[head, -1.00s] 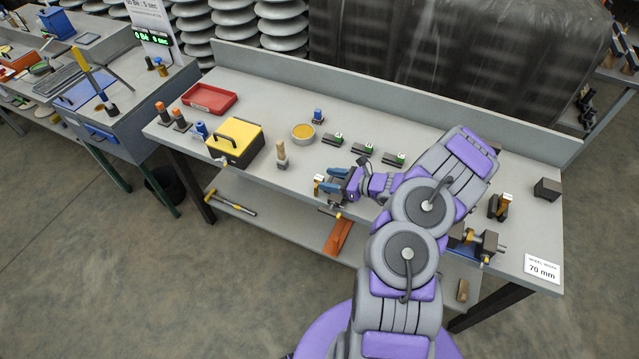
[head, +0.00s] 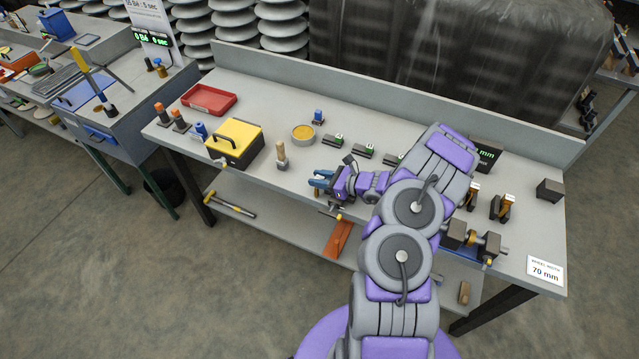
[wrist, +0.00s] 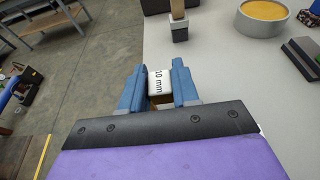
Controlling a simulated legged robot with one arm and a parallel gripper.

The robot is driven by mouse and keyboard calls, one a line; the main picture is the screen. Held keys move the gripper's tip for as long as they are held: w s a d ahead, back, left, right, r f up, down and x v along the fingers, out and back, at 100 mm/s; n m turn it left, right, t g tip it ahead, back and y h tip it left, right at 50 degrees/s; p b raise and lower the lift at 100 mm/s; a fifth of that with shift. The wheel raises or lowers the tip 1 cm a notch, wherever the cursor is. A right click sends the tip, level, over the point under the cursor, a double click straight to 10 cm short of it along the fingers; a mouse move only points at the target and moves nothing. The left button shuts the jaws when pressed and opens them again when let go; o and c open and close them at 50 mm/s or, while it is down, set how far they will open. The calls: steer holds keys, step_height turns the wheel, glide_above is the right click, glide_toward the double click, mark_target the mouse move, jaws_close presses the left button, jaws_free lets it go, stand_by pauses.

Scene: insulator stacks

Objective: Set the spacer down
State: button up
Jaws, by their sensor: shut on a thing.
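The spacer (wrist: 159,78), a small block with a white face marked "10 mm" and a brownish lower part, sits between the blue fingers of my gripper (wrist: 157,84). My gripper is shut on it. In the head view my gripper (head: 319,183) is near the front edge of the grey workbench (head: 262,178), and the spacer is hard to make out there. In the wrist view the spacer is over the bench edge area, with floor to its left. Whether it touches the bench cannot be told.
A wooden-handled tool (head: 282,156) stands left of my gripper, beyond it a bowl with yellow contents (head: 303,133). A yellow-topped box (head: 236,140) is further left. Several small dark blocks with green marks (head: 333,140) lie behind. The bench between tool and gripper is clear.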

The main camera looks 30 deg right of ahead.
jaws_close()
steer(key=shift+r, duration=0.1)
